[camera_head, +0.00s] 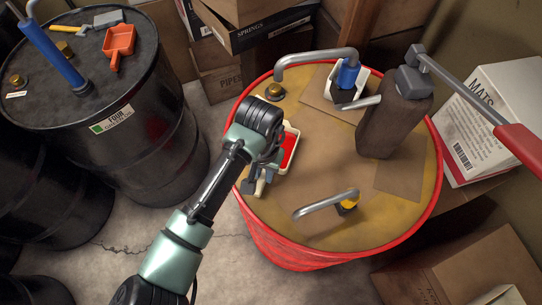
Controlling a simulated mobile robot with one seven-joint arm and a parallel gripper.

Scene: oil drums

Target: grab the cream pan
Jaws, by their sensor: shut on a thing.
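A small cream pan (294,136) with red inside lies on the left part of the red-rimmed drum's top (315,180). My gripper (262,179) reaches over it from the lower left and is shut on its near side, where a cream handle-like end shows by the jaws. My gripper and wrist hide much of the pan's left side, so the exact grip is not clear. A second cream pan (330,87) sits at the back of the same top, around the blue-collared base of a bent pipe.
A brown can (394,120) with a long red-handled lever stands right of centre. A black drum (100,110) with an orange pan (119,44) stands left. Boxes surround the right and back.

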